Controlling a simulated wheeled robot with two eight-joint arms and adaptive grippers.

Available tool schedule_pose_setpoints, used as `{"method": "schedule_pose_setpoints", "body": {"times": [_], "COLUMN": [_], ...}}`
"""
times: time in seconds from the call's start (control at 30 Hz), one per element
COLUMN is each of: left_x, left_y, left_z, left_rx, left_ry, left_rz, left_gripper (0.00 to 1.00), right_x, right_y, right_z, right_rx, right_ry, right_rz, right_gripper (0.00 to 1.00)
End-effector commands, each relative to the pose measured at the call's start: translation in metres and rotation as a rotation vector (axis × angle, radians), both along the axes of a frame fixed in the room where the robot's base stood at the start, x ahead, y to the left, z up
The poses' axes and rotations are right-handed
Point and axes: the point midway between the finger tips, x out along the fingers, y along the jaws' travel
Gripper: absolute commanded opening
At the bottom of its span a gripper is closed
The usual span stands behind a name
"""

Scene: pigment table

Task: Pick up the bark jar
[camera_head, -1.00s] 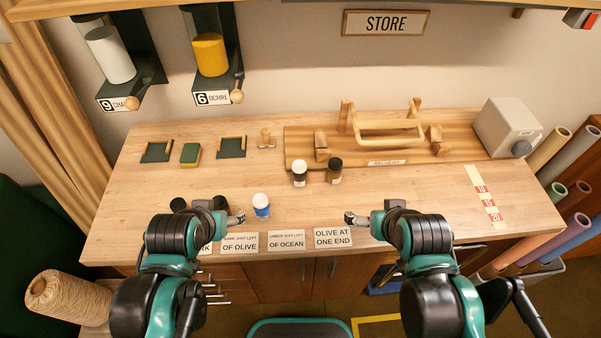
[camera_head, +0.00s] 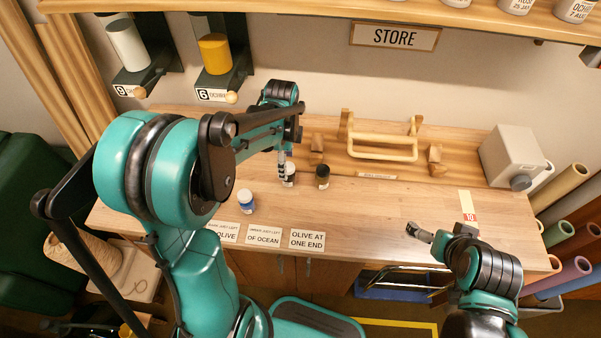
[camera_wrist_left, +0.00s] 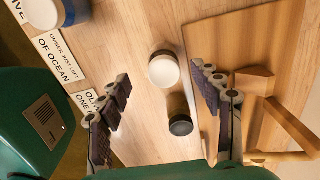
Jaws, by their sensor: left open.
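A dark jar with a white lid (camera_head: 290,174) and a dark jar with a black lid (camera_head: 322,177) stand upright on the table before the wooden board. I cannot read which is the bark jar. My left gripper (camera_head: 283,168) is open and empty, beside and partly in front of the white-lidded jar. In the left wrist view, the white lid (camera_wrist_left: 164,70) lies between the spread fingers (camera_wrist_left: 160,76), with the black lid (camera_wrist_left: 181,125) nearer the palm. A blue jar (camera_head: 246,203) stands at the front left. My right gripper (camera_head: 422,232) is over the front right; its opening is unclear.
Printed cards (camera_head: 264,236) lie along the front edge. The wooden board (camera_head: 400,170) carries a handled rack (camera_head: 382,148). A grey box (camera_head: 510,155) stands at the back right. My left arm covers the left of the table. The centre right is clear.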

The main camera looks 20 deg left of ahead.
Motion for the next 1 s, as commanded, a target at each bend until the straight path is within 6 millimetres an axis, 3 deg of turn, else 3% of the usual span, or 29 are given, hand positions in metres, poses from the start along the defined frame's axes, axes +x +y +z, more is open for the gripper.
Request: {"method": "schedule_pose_setpoints", "body": {"times": [0.53, 0.8, 0.87, 1.0], "left_x": [0.006, 0.006, 0.006, 0.006], "left_y": [-0.004, -0.004, -0.004, -0.004], "left_z": [-0.069, -0.074, -0.074, -0.074], "left_rx": [0.000, 0.000, 0.000, 0.000], "left_ry": [-0.001, -0.001, -0.001, -0.001], "left_rz": [0.000, 0.000, 0.000, 0.001], "left_gripper": [0.65, 0.65, 0.51, 0.14], "right_x": [0.000, 0.000, 0.000, 0.000], "right_y": [0.000, 0.000, 0.000, 0.000], "right_z": [-0.025, -0.025, -0.025, -0.025], "right_rx": [0.000, 0.000, 0.000, 0.000], "right_ry": [0.000, 0.000, 0.000, 0.000], "right_rz": [0.000, 0.000, 0.000, 0.000], "right_gripper": [1.00, 1.00, 1.00, 1.00]}}
